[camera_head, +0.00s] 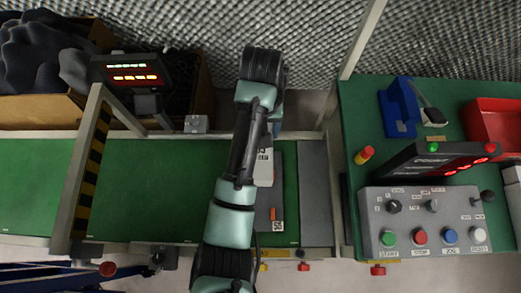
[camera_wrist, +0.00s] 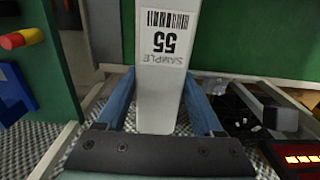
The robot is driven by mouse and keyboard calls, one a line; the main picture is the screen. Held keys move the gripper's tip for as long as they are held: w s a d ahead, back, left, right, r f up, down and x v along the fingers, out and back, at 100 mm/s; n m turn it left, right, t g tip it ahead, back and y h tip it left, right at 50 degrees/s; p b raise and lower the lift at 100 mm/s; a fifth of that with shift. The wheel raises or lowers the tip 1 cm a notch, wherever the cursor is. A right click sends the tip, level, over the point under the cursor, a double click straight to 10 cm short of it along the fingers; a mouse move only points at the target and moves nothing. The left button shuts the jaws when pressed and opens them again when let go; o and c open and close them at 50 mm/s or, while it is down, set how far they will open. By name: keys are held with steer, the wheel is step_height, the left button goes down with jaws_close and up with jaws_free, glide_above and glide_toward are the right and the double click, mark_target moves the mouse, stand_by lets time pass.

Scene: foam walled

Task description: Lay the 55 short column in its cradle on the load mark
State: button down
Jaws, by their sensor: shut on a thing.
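My gripper (camera_wrist: 160,85) is shut on a pale column (camera_wrist: 160,110), its two blue fingers on either side of it. The column's label reads SAMPLE 55 with a barcode. I cannot make out a separate cradle or whether the column touches anything.
A darker grey strip (camera_head: 314,190) is at right. Further right are a button panel (camera_head: 425,220), a display (camera_head: 440,160), a blue holder (camera_head: 399,105) and a red bin (camera_head: 495,120). The bench's left part is clear.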

step_height(320, 180, down, 11)
steer(key=s+d+b, duration=0.1)
steer(key=d+b, duration=0.1)
steer(key=b, duration=0.9)
glide_above(261, 192)
step_height(261, 192, down, 12)
steer(key=shift+w+f+b, duration=0.15)
steer(key=shift+f+b, duration=0.45)
steer(key=shift+f, duration=1.7)
steer(key=shift+f, duration=0.15)
steer(key=shift+c, duration=0.2)
jaws_free()
steer(key=shift+f, duration=0.1)
